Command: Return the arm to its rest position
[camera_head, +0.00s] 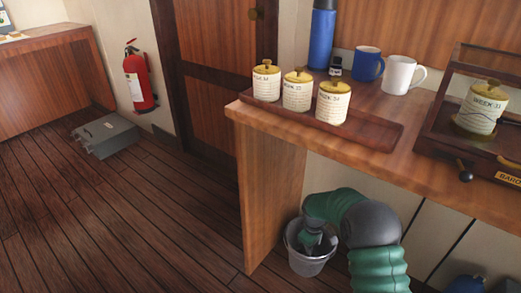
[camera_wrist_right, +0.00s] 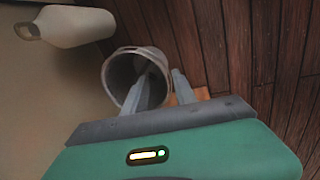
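My right arm, green and grey, comes in at the lower right of the head view and bends down under the desk. Its gripper (camera_head: 318,243) is over the mouth of a grey bin (camera_head: 309,264) on the floor. In the right wrist view the two fingers (camera_wrist_right: 164,80) stand apart with nothing seen between them. The bin (camera_wrist_right: 120,72) is behind them; one finger overlaps its opening, and I cannot tell how deep the fingers sit relative to the rim. My left arm and gripper are not in view.
The wooden desk (camera_head: 262,115) overhangs the arm. It carries a tray (camera_head: 374,134) with several lidded jars, a blue bottle (camera_head: 322,35), a blue mug (camera_head: 367,64), a white mug (camera_head: 398,75) and a glass case (camera_head: 440,122). Floor at left is clear beyond a grey case (camera_head: 105,135).

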